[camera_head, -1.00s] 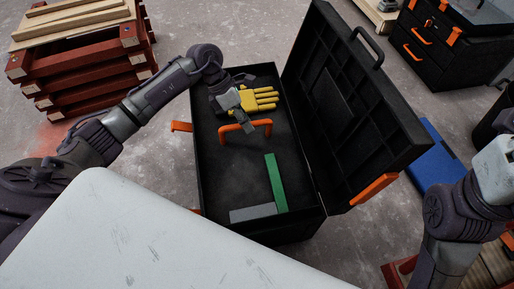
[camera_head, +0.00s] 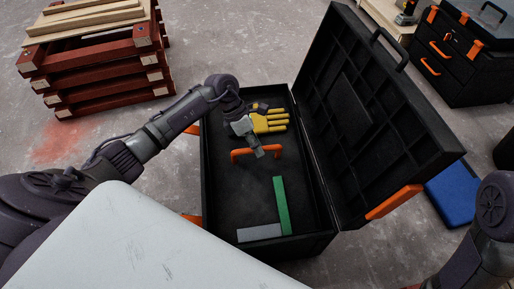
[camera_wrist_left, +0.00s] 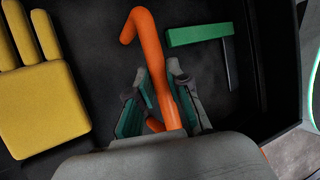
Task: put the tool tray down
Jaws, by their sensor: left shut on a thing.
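The tool tray (camera_head: 232,190) is a dark, shallow tray inside the open black toolbox (camera_head: 289,247). I cannot tell whether it is resting or slightly raised. Its orange handle (camera_head: 271,149) arches over the middle. My left gripper (camera_head: 260,152) reaches in from the left and is shut on the handle. The left wrist view shows the fingers (camera_wrist_left: 160,98) either side of the orange bar (camera_wrist_left: 150,48). A yellow glove (camera_head: 270,122) lies behind the handle, and a green and grey square (camera_head: 281,205) in front. My right gripper is out of view; only part of that arm shows.
The toolbox lid (camera_head: 385,130) stands open on the right. Red crates with battens (camera_head: 98,68) stand at the left back. A black drawer chest (camera_head: 462,60) stands at the right back, with a blue flat case (camera_head: 452,195) on the floor.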

